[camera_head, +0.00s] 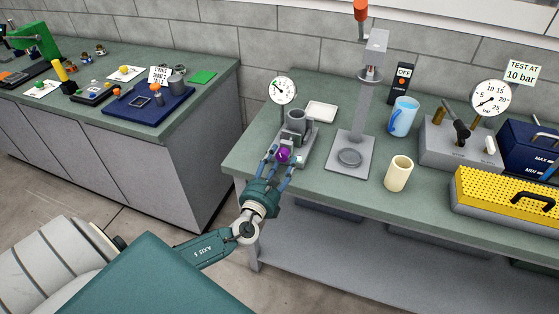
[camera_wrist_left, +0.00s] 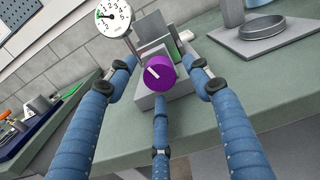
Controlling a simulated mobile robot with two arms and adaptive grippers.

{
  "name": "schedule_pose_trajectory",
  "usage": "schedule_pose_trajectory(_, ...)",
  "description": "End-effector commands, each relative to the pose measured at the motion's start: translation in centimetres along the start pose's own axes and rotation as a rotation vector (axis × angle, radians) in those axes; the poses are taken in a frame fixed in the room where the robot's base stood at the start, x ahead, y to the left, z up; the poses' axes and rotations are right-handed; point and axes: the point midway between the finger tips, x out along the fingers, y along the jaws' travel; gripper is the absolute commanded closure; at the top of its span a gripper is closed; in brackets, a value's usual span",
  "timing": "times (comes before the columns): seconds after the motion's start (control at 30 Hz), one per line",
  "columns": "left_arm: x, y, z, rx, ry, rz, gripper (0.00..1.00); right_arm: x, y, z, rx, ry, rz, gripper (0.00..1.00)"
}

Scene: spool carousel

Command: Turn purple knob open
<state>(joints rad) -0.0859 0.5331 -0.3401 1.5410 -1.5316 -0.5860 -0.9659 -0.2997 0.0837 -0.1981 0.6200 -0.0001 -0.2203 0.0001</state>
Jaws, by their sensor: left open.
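The purple knob (camera_head: 283,154) is on the front of a small grey fixture (camera_head: 305,149) near the left end of the green-topped bench. In the left wrist view the knob (camera_wrist_left: 160,72) is round, with a white line mark slanting across its face. My left gripper (camera_head: 278,163) is in front of the knob. Its blue fingers are spread open around the knob, one on each side and one below. I cannot tell whether any fingertip touches it. My right gripper is not in view.
A dial gauge (camera_head: 284,90) stands behind the fixture. A white tray (camera_head: 321,112), a grey press stand (camera_head: 347,160), a cream cup (camera_head: 398,173) and a blue cup (camera_head: 403,116) are to the right. A second bench with a blue tray (camera_head: 135,115) is at left.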

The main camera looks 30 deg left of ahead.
Motion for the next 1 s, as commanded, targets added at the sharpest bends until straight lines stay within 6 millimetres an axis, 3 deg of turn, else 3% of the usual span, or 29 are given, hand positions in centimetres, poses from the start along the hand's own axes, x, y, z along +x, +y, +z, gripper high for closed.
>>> schedule_pose_trajectory(0.17, 0.0, 0.0, 0.0, 0.000, 0.001, 0.000, 0.49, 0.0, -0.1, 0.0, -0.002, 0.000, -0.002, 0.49)
schedule_pose_trajectory(0.4, -0.1, 0.0, -0.1, 0.000, 0.001, 0.000, 0.94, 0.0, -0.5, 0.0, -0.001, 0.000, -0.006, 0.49)
schedule_pose_trajectory(0.73, -0.1, 0.0, -0.3, -0.033, 0.002, 0.000, 0.94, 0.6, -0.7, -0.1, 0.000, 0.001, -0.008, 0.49)
schedule_pose_trajectory(1.0, -0.1, 0.0, -0.6, -0.187, 0.002, 0.000, 0.94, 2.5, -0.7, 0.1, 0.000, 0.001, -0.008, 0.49)
